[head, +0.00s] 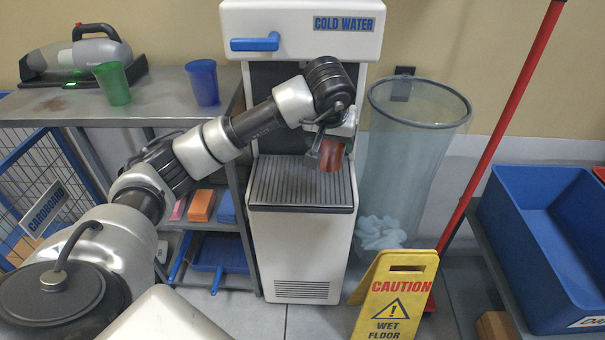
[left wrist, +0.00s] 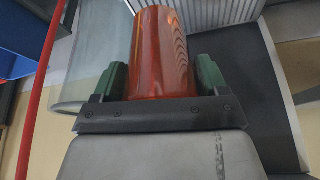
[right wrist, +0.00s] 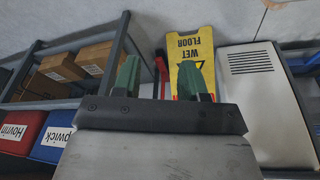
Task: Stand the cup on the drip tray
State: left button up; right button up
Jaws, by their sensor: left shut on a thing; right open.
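A translucent red cup (head: 331,156) is held in my left gripper (head: 328,150), in front of the cold water dispenser (head: 315,290). The cup is above the grey ridged drip tray (head: 285,190), towards its back right in the picture, and looks clear of it, though its exact height is hard to judge. In the left wrist view the cup (left wrist: 160,55) sits between the two green finger pads, with the tray's ridges behind it. My right gripper (right wrist: 161,78) is open and empty in the right wrist view, and does not show in the head view.
A green cup (head: 112,84) and a blue cup (head: 203,82) stand on the metal shelf at left. A clear bin (head: 415,150) stands right of the dispenser, behind a yellow wet floor sign (head: 395,297) and a red pole (head: 510,95). Blue crates (head: 545,250) are at right.

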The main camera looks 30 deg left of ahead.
pick_arm(q)
jog(key=shift+w+a+f+b, duration=0.4)
jog(key=shift+w+a+f, duration=0.45)
jog(key=shift+a+f, duration=0.9)
jog(key=shift+w+a+f+b, duration=0.45)
jog(key=shift+w+a+f, duration=0.35)
jog(key=shift+a+f, duration=1)
jog(key=shift+w+a+f+b, duration=0.4)
jog(key=shift+w+a+f, duration=0.45)
jog(key=shift+a+f, duration=0.9)
pick_arm(e)
jog(key=v, duration=0.7)
jog(key=shift+r+t, duration=0.2)
jog(key=shift+t, duration=0.1)
pick_arm(q)
jog(key=shift+d+f, duration=0.2)
jog(key=shift+f, duration=0.05)
pick_arm(e)
jog(key=shift+d, duration=0.15)
pick_arm(q)
jog(key=o, duration=0.9)
pick_arm(e)
jog(key=shift+f, duration=0.1)
